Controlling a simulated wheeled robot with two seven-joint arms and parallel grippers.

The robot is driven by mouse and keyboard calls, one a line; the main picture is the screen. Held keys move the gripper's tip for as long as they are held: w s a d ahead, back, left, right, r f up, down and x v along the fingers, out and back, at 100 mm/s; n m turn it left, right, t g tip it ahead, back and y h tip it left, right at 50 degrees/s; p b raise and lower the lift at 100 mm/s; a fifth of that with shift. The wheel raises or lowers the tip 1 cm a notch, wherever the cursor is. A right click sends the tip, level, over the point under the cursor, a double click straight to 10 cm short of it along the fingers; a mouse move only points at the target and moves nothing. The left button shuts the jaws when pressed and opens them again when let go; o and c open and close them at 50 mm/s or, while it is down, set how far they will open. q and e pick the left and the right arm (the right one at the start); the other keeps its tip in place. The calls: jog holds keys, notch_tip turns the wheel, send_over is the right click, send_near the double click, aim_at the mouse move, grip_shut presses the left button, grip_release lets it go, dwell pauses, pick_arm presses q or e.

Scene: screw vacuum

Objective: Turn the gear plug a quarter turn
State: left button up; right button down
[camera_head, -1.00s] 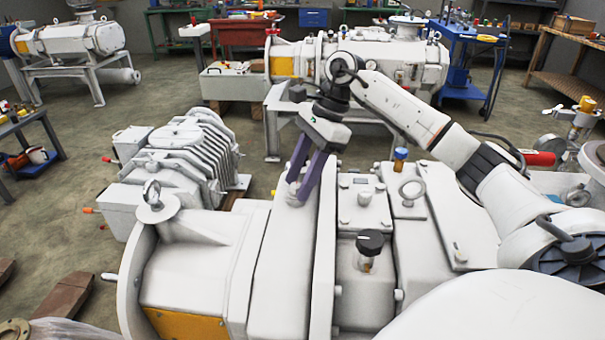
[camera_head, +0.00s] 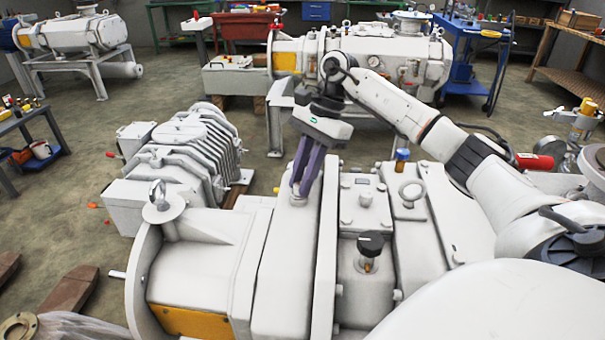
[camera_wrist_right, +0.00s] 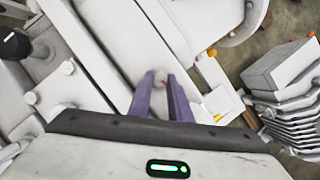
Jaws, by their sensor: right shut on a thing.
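The gear plug (camera_head: 298,199) is a small light-coloured plug on top of the long white casing of the pump in front of me. My right gripper (camera_head: 300,192) comes down on it from above, with its purple fingers shut on the plug. In the right wrist view the two purple fingers (camera_wrist_right: 163,84) close around the plug (camera_wrist_right: 160,78), which shows only in part between the tips. How far the plug is turned cannot be told. My left gripper is not in view.
A ribbed grey pump (camera_head: 185,155) sits on the floor behind.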

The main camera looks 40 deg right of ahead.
jog(key=n+g+p, duration=0.1)
jog(key=n, duration=0.2)
jog(key=shift+a, duration=0.1)
jog(key=n, duration=0.1)
jog(key=n+g, duration=0.1)
jog(key=n, duration=0.1)
jog(key=shift+s+f+n+g+h, duration=0.15)
jog(key=shift+f+n+g+h, duration=0.05)
jog(key=shift+n+g+h, duration=0.1)
jog(key=c, duration=1.8)
grip_release()
jog(key=shift+s, duration=0.15)
jog(key=shift+o, duration=1.3)
jog(key=shift+s, duration=0.1)
jog(key=shift+w, duration=0.2)
